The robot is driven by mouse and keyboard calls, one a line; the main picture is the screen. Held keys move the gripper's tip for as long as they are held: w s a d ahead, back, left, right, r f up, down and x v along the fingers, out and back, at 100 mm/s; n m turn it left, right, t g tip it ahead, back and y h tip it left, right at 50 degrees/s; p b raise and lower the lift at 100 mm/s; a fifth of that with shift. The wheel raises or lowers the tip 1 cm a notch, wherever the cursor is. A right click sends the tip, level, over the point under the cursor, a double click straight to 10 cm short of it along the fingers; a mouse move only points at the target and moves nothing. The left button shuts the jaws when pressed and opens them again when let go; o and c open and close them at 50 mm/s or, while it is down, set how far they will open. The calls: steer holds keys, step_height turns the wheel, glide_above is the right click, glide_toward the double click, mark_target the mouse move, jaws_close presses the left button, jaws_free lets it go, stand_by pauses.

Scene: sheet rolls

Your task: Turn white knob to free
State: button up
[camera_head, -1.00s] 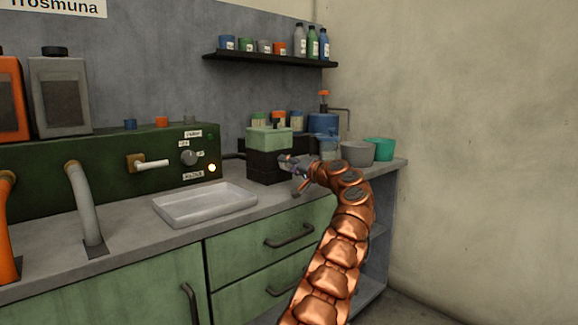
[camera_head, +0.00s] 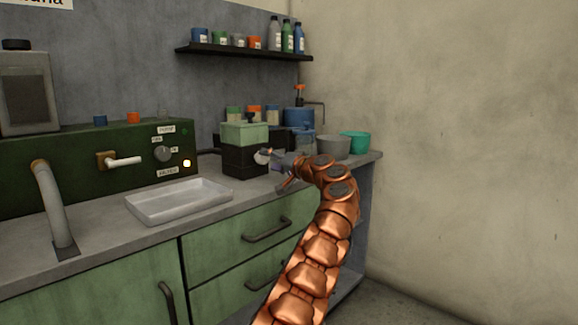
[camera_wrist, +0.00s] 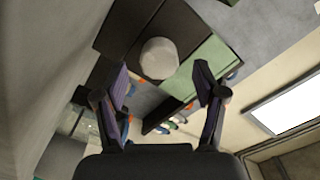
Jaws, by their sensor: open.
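A pale, round white knob (camera_head: 262,156) shows at the right side of the dark box with the light green top (camera_head: 244,133) on the counter. In the wrist view the white knob (camera_wrist: 158,58) stands out from a dark face, ahead of my gripper and roughly between its fingers. My gripper (camera_head: 276,164) is beside the knob in the head view; in the wrist view my gripper (camera_wrist: 160,85) has its fingers spread, with nothing held. I cannot tell whether a finger touches the knob. No mark giving the knob's setting is readable.
A white tray (camera_head: 180,200) lies on the counter. Grey (camera_head: 333,146) and teal (camera_head: 355,141) bowls stand right, behind my arm. A shelf (camera_head: 240,51) hangs above.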

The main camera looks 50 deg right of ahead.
steer(key=s, duration=0.3)
steer(key=shift+s+r, duration=0.2)
steer(key=shift+s, duration=0.4)
steer(key=shift+s+a, duration=0.1)
steer(key=shift+s, duration=0.65)
steer(key=shift+s+d+f+m, duration=0.35)
steer(key=shift+s+d, duration=0.2)
steer(key=shift+s, duration=0.2)
steer(key=shift+s+a+r, duration=0.15)
steer(key=shift+s+a, duration=0.35)
steer(key=shift+s, duration=0.2)
